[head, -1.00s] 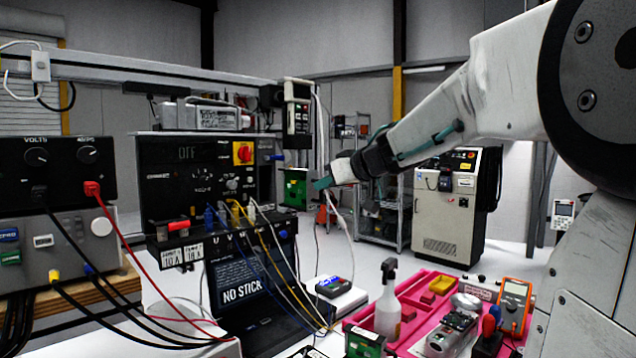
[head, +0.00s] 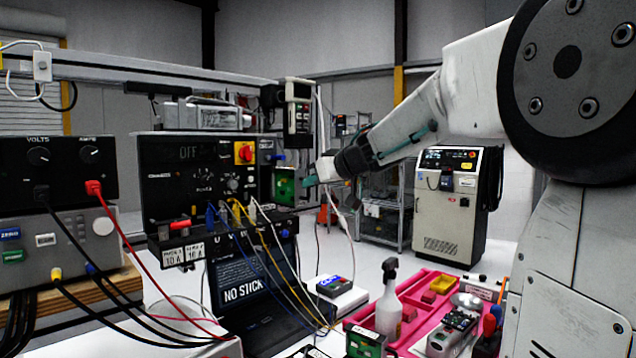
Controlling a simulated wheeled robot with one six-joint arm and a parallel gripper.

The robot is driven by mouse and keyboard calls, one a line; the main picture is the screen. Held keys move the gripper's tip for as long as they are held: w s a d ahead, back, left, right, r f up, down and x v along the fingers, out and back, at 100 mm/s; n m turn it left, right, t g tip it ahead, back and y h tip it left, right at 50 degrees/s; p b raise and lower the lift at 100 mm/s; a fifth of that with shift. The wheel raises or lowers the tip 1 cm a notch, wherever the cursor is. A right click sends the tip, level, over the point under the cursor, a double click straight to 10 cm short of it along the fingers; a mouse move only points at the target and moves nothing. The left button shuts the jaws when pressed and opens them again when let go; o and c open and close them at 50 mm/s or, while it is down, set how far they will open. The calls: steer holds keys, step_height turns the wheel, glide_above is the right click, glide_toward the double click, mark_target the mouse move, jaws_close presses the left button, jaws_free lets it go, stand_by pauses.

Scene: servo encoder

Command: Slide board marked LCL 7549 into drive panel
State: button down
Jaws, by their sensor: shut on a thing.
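The drive panel (head: 160,190) is the black unit at centre left, with a red and yellow rotary switch and coloured leads along its lower edge. A green board (head: 286,187) stands upright at the panel's right side. My gripper (head: 308,181), with teal fingers, is shut on the board's right edge. The board's left edge is at or very near the panel's right side; I cannot tell whether it is in a slot. Its marking is too small to read. Another green board (head: 366,342) stands at the bottom centre, partly cut off by the frame.
A pink tray (head: 412,328) with a spray bottle (head: 388,305) and parts lies at lower right. A handheld pendant (head: 297,110) hangs above the board. Power supplies (head: 60,170) stand at left.

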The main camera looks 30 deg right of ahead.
mark_target(277, 177)
steer(key=shift+w+a+f, duration=0.1)
steer(key=shift+w+a, duration=0.35)
steer(key=shift+w, duration=1.95)
steer(key=shift+w+a+r, duration=0.1)
steer(key=shift+w+a, duration=0.4)
steer(key=shift+w, duration=1.95)
steer(key=shift+w+a+f, duration=0.1)
steer(key=shift+w+a, duration=0.35)
steer(key=shift+w, duration=1.95)
steer(key=c, duration=1.5)
jaws_free()
steer(key=shift+o, duration=0.2)
steer(key=v, duration=0.7)
steer(key=shift+s, duration=0.35)
